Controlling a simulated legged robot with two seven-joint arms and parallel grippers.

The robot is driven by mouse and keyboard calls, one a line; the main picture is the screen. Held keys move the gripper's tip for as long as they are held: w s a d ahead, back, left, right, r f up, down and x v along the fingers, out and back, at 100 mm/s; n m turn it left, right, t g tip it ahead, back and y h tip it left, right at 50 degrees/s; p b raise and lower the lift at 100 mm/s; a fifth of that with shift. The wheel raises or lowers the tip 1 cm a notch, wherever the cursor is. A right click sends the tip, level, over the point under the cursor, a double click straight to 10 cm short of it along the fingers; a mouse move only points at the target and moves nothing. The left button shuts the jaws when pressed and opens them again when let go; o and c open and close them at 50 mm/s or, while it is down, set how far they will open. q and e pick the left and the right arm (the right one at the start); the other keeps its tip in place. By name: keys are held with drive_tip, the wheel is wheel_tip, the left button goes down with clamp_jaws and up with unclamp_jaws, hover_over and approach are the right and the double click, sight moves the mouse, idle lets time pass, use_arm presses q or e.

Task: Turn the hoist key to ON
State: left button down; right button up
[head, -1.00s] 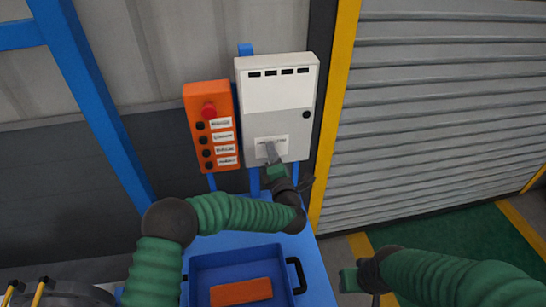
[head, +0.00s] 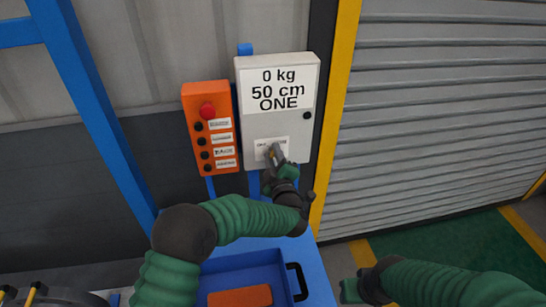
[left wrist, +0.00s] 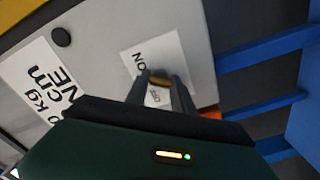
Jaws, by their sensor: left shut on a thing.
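A grey control box (head: 301,143) hangs upright at the centre of the head view. Its white display (head: 277,89) reads "0 kg, 50 cm, ONE". My left gripper (head: 275,153) is at the small white label (head: 261,146) low on the box, shut on the hoist key. In the left wrist view a yellowish bit of the key (left wrist: 160,80) shows between the fingers, with "ON" and "OFF" lettering beside it. The fingers hide most of the key and its exact angle. My right gripper (head: 349,290) is low at the right, away from the box; its jaw opening is unclear.
An orange button box (head: 191,118) with a red knob (head: 207,111) and several black buttons hangs just left of the grey box. Below is a blue tray (head: 296,268) holding an orange block (head: 240,297). A shutter (head: 430,120) stands at the right.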

use_arm(q)
drive_tip(key=shift+s+d+f+m, duration=0.2)
drive_tip(key=shift+f+m, duration=0.3)
drive_tip(key=shift+m, duration=0.5)
drive_tip(key=c, duration=1.3)
unclamp_jaws()
drive_tip(key=shift+o, duration=1.1)
drive_tip(key=shift+w+r, duration=0.1)
drive_tip(key=shift+r, duration=0.25)
